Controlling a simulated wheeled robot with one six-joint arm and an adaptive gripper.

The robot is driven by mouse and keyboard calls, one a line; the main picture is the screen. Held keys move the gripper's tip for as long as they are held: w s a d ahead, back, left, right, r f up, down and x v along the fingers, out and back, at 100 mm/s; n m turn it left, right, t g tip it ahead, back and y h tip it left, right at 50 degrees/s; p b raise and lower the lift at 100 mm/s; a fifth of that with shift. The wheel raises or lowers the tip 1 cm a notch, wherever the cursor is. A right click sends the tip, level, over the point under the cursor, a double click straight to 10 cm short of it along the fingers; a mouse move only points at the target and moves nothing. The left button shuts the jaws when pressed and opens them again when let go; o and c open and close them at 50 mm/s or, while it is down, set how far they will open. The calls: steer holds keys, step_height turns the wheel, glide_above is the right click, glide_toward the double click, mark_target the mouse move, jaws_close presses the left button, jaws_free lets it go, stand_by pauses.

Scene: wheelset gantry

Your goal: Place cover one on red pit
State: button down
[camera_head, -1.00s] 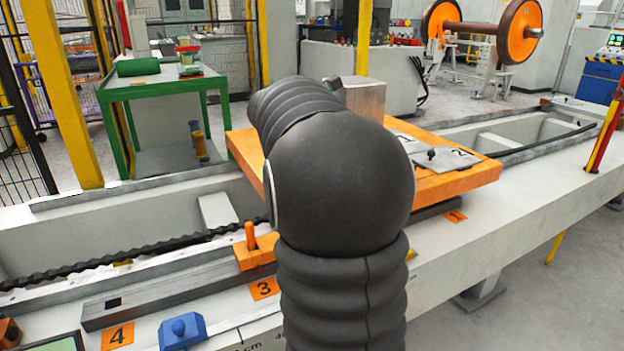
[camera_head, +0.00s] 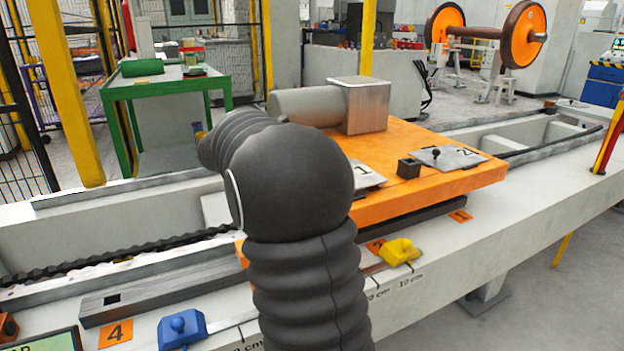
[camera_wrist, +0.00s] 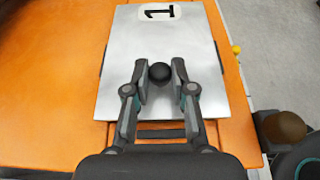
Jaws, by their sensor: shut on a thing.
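Cover one (camera_wrist: 125,55) is a grey metal plate marked 1 with a black ball knob (camera_wrist: 159,73). My gripper (camera_wrist: 160,83) has its fingers on either side of the knob and is shut on it. In the head view, part of cover one (camera_head: 367,174) shows just right of my arm, over the orange platform (camera_head: 440,183). My gripper is hidden behind my arm there. I cannot tell whether the plate touches the platform. I see no red pit in either view; the plate and my arm hide parts of the platform.
Cover two (camera_head: 462,156), with its own knob, lies right of a small black block (camera_head: 409,168). A grey motor-like block (camera_head: 360,106) stands at the platform's back. A yellow piece (camera_head: 399,252) and a blue piece (camera_head: 181,328) sit on the front ledge.

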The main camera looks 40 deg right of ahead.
steer(key=shift+f, duration=0.75)
steer(key=c, duration=1)
jaws_free()
steer(key=p+v, duration=0.2)
steer(key=v, duration=1)
steer(key=s+a+f+m+t+y, duration=0.3)
steer(key=s+a+m+y, duration=0.1)
steer(key=s, duration=0.4)
steer(key=s+a+f+m+t+y, duration=0.3)
steer(key=s+a+m, duration=0.3)
steer(key=s+a, duration=0.2)
steer(key=s+a+f+m+t+y, duration=0.2)
steer(key=s+a+f+m+y, duration=0.3)
steer(key=s+a, duration=0.3)
steer(key=shift+s+a+f+t+y, duration=0.15)
steer(key=shift+t+y, duration=0.25)
steer(key=shift+y, duration=0.2)
